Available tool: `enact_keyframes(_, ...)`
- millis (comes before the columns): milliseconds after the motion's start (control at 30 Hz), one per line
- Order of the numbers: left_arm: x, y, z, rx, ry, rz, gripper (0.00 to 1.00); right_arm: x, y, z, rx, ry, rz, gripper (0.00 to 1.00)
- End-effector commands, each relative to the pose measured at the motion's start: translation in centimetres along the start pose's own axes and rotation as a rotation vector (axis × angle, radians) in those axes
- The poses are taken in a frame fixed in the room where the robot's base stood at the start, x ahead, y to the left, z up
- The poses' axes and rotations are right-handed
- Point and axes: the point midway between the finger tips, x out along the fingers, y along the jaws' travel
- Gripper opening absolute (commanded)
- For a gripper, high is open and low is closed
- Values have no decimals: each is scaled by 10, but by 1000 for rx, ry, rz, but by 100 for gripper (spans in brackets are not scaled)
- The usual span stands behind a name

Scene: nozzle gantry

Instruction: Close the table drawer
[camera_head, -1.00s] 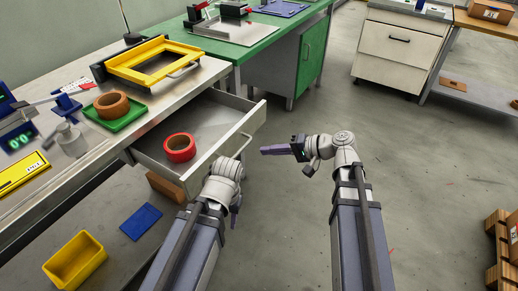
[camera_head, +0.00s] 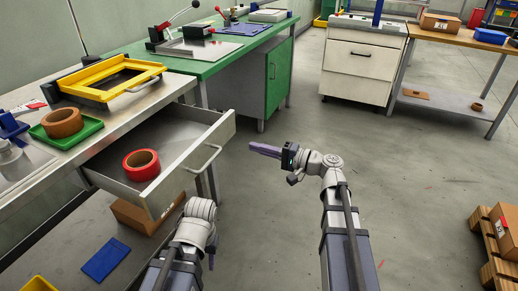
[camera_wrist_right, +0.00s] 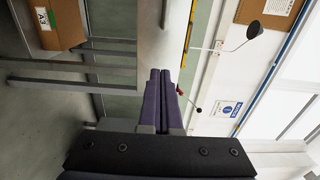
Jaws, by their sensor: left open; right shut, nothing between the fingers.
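The table drawer (camera_head: 191,152) is pulled out of the metal table at the left in the head view. A red tape roll (camera_head: 141,165) lies inside it. Its bar handle (camera_head: 207,162) is on the front panel, facing right. My left gripper (camera_head: 203,218) is below the drawer front in the picture; it is open, but its fingers are mostly hidden by the wrist. My right gripper (camera_head: 263,150) is shut and empty, right of the drawer front, pointing left towards it with a gap. Its closed purple fingers also show in the right wrist view (camera_wrist_right: 160,98).
The metal table (camera_head: 150,98) holds a yellow frame (camera_head: 112,78) and a green tray (camera_head: 68,142) with a brown roll. A cardboard box (camera_head: 143,213) and a blue mat (camera_head: 106,260) lie below the drawer. A green workbench (camera_head: 278,75) stands behind.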

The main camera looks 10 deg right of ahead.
Motion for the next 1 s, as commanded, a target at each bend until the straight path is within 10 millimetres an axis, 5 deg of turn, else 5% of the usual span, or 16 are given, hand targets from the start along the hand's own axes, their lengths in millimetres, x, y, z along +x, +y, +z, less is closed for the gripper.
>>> enact_keyframes(200, 0, 0, 0, 0, 0, 0, 47, 48, 0, -1, 0, -4, 1, 0)
enact_keyframes(500, 0, 0, 0, 0, 0, 0, 47, 92, 0, 0, 0, -1, 1, 0)
enact_keyframes(1000, 0, 0, 0, 0, 0, 0, 47, 103, 0, 0, 0, 1, 2, 0)
